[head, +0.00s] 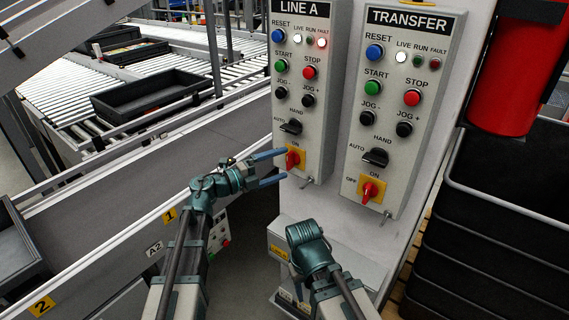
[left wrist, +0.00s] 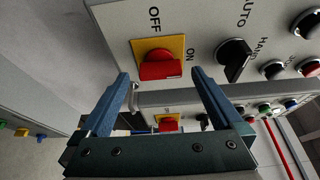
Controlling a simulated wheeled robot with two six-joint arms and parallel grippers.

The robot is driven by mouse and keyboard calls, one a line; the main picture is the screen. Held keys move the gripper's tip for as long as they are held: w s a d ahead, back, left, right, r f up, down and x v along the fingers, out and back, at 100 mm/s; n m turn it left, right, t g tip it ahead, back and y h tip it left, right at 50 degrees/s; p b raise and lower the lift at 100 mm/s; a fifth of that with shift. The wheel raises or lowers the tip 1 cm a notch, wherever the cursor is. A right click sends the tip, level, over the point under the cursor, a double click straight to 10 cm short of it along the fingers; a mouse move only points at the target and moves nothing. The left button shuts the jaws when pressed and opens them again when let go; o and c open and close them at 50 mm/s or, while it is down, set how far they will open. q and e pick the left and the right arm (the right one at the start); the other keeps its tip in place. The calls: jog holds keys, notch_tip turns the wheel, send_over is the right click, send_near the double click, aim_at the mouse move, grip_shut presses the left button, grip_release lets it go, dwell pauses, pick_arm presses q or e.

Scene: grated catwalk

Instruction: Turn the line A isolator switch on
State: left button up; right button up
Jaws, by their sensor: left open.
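The line A isolator switch (head: 293,160) is a red handle on a yellow plate, low on the grey LINE A panel (head: 305,100). My left gripper (head: 285,164) is open just in front of and left of it. In the left wrist view the red handle (left wrist: 160,66) shows just beyond and between the two blue fingertips (left wrist: 160,74), with OFF printed above and ON to the right. I see no clear contact. I cannot tell for sure which way the handle is set. My right gripper (head: 308,238) is low in front of the panels, its fingers hidden.
The TRANSFER panel (head: 405,110) stands right of LINE A with its own red isolator handle (head: 369,190). A black selector (head: 291,126) sits above the line A switch. A conveyor rail (head: 130,165) runs at left; black crates (head: 480,210) are stacked at right.

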pick_arm(q)
jog(key=v, duration=1.1)
jog(key=shift+a, duration=0.25)
